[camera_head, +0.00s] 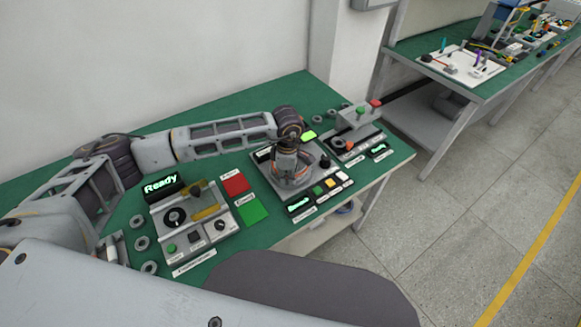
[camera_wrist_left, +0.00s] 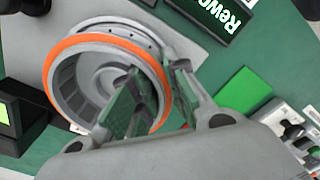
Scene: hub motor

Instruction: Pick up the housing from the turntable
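The housing (camera_wrist_left: 63,84) is a grey ring-shaped part with an orange rim in the left wrist view. It sits on the grey middle station, and the turntable under it is mostly hidden. My left gripper (camera_wrist_left: 155,80) is open around the near wall of the housing, one finger inside the ring and one outside. Whether the fingers touch the wall is hard to tell. In the head view my left gripper (camera_head: 292,168) points down over the middle station (camera_head: 283,182) and hides most of the housing. My right gripper is not in view.
A lit display (camera_wrist_left: 222,12) and a green square (camera_wrist_left: 243,90) lie beside the station. The left station (camera_head: 190,218) and another station (camera_head: 357,142) flank it on the green table (camera_head: 273,241). Loose grey rings (camera_head: 142,243) lie at the left.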

